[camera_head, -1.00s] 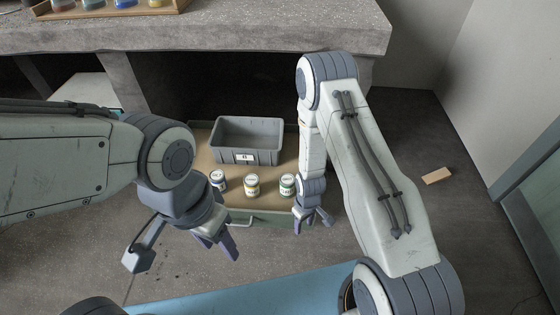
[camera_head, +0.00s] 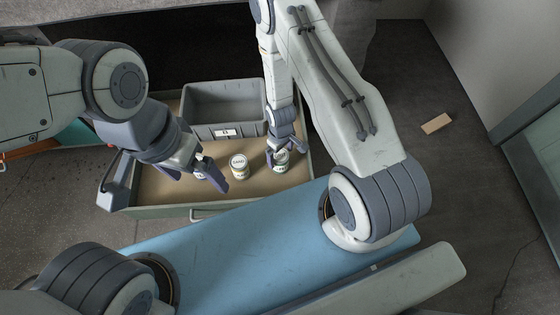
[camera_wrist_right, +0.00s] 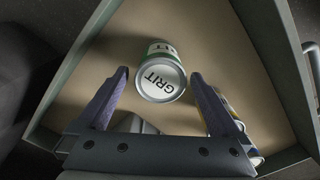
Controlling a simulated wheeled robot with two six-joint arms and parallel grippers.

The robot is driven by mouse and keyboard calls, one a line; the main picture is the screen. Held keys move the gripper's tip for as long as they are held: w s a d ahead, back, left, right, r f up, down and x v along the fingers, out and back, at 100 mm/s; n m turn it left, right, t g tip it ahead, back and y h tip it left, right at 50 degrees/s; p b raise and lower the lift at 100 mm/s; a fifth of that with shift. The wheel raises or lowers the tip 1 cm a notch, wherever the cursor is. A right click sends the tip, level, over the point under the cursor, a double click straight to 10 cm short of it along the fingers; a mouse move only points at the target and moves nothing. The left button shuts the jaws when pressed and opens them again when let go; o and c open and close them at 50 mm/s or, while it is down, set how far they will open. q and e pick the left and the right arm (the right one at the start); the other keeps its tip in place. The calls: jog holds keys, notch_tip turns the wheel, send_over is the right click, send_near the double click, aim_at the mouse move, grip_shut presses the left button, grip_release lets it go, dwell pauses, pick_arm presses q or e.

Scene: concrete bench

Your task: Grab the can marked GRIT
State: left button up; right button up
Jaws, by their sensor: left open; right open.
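The GRIT can (camera_wrist_right: 162,80) has a white lid with dark lettering and a green band, and stands in an open drawer. In the head view it is the rightmost can (camera_head: 282,163), partly covered by my right gripper (camera_head: 284,158). In the right wrist view my right gripper (camera_wrist_right: 159,82) is open, its fingers on either side of the can's lid with gaps visible. My left gripper (camera_head: 199,179) is open and empty, over the left part of the drawer.
A middle can (camera_head: 239,167) stands left of the GRIT can; another is mostly hidden behind my left gripper. A grey bin (camera_head: 222,109) sits at the drawer's back. The green drawer rim (camera_head: 160,211) surrounds them. A small wooden block (camera_head: 436,123) lies on the floor at right.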

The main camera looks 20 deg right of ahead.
notch_tip(320, 180, down, 6)
jog(key=b, duration=0.4)
jog(key=shift+f, duration=0.15)
grip_shut()
